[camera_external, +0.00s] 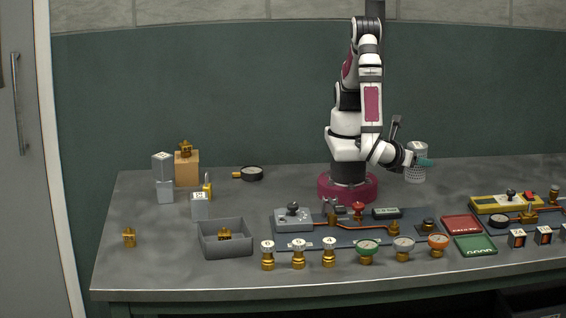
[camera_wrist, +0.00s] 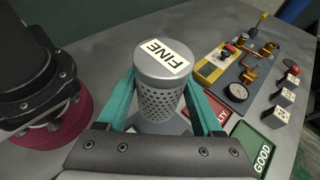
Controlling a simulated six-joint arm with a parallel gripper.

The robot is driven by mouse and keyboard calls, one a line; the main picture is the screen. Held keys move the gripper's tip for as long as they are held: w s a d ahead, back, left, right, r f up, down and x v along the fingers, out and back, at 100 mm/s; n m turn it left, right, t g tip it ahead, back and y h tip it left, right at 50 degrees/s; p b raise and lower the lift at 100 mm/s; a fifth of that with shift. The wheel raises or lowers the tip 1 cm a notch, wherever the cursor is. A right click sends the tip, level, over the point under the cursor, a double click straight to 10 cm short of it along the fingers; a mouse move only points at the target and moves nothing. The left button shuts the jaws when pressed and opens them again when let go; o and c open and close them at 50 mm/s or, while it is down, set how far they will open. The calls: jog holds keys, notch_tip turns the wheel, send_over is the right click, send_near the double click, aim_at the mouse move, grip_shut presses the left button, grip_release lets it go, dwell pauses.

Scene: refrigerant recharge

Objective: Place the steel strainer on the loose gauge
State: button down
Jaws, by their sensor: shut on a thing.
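The steel strainer (camera_external: 416,174) is a perforated metal cylinder with a solid cap at the right of my base. In the wrist view the strainer (camera_wrist: 160,100) has a white label reading FINE on top. My gripper (camera_external: 422,162) is shut on it, with a teal finger on each side (camera_wrist: 163,92). The strainer looks upright; I cannot tell whether its bottom touches the table. A loose gauge (camera_external: 252,173), dark-rimmed with a brass stem, lies on the table left of my base, well away from my gripper. It is outside the wrist view.
A grey manifold board (camera_external: 345,241) lies in front of my base, with several gauges and brass fittings along the front. A yellow unit (camera_external: 490,204) and red (camera_external: 461,225) and green (camera_external: 475,246) pads are right. Blocks and a grey bin (camera_external: 226,246) are left. Table around the loose gauge is clear.

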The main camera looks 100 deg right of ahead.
jog(key=shift+t, duration=0.3)
jog(key=shift+s+d+f, duration=1.15)
jog(key=shift+s+f, duration=0.5)
jog(key=shift+f, duration=0.2)
jog(key=shift+s+d+f, duration=1.15)
jog(key=shift+s+f, duration=0.55)
jog(key=shift+f, duration=0.15)
jog(key=shift+s+d+f, duration=1.15)
jog(key=shift+s+f, duration=0.5)
jog(key=shift+f, duration=0.2)
jog(key=shift+c, duration=0.2)
grip_release()
